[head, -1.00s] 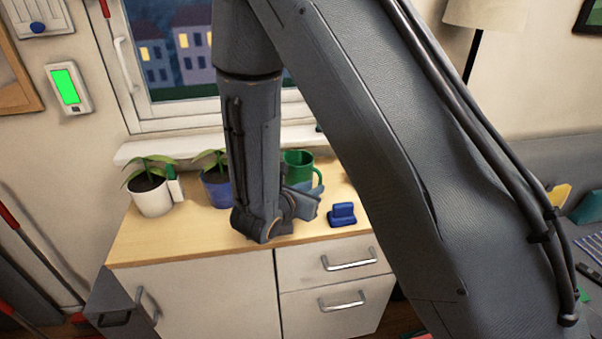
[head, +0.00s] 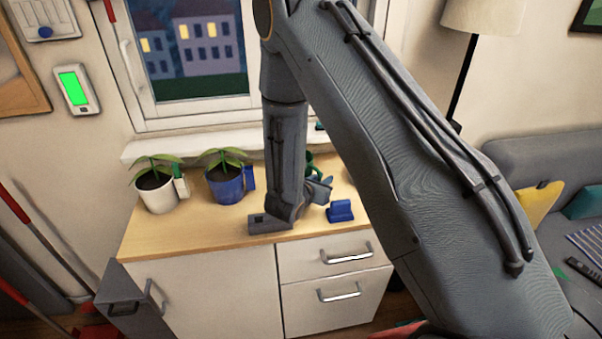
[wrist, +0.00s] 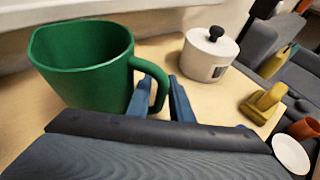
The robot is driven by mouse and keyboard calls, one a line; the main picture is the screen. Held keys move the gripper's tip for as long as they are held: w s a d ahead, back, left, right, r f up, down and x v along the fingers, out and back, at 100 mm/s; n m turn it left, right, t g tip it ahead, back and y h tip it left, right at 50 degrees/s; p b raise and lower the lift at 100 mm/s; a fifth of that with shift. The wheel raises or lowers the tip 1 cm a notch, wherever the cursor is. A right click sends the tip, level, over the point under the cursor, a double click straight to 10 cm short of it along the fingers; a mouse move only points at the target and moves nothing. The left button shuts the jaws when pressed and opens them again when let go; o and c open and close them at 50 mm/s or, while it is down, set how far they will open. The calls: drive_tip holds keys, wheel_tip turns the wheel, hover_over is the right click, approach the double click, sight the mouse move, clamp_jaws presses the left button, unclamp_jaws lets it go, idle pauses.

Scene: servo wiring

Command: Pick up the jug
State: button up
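The green jug (wrist: 85,60) stands upright on the wooden cabinet top, at the left of the wrist view, with its handle (wrist: 155,75) towards the right. In the head view only a bit of the jug (head: 310,158) shows, the rest hidden behind my arm. My gripper (wrist: 160,92) is open, its two blue fingers apart on either side of the lower handle. I cannot tell whether either finger touches it. In the head view my gripper (head: 320,188) is low over the top, beside the jug.
A white lidded pot (wrist: 208,55) stands right of the jug, with a yellow object (wrist: 262,103) further right. A blue object (head: 340,211) sits near the cabinet's front edge. Two potted plants, in a white pot (head: 160,194) and a blue pot (head: 226,186), stand to the left.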

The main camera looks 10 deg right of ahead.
drive_tip(key=shift+w+d+f, duration=0.15)
drive_tip(key=shift+w+d, duration=0.1)
drive_tip(key=shift+w, duration=0.05)
clamp_jaws()
idle(1.3)
